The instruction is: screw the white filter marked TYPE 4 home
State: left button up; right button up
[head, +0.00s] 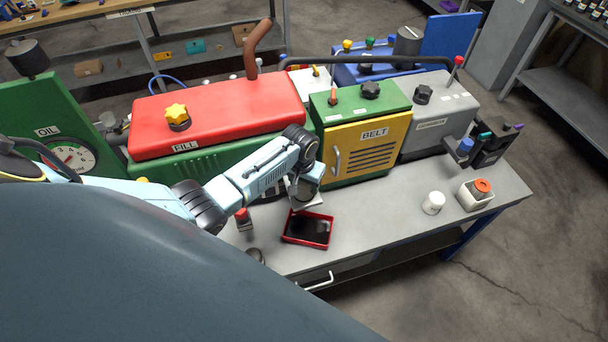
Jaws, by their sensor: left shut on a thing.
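My left arm reaches in from the left, over the front of the bench. My right gripper is not in view.
A red tray (308,242) with a dark inside lies on the bench just below the gripper. A white box (475,197) with an orange-topped thing stands at the right. The red FILL tank (217,112) is behind my arm. The bench between tray and canister is clear.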

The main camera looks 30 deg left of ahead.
pick_arm(q)
jog(key=m, duration=0.2)
jog(key=shift+a+m, duration=0.1)
jog(key=shift+m, duration=0.3)
jog(key=shift+c, duration=0.5)
jog(key=shift+m, duration=0.3)
jog(key=shift+c, duration=0.6)
grip_shut()
jog(key=o, duration=1.5)
grip_release()
jog(key=shift+c, duration=0.2)
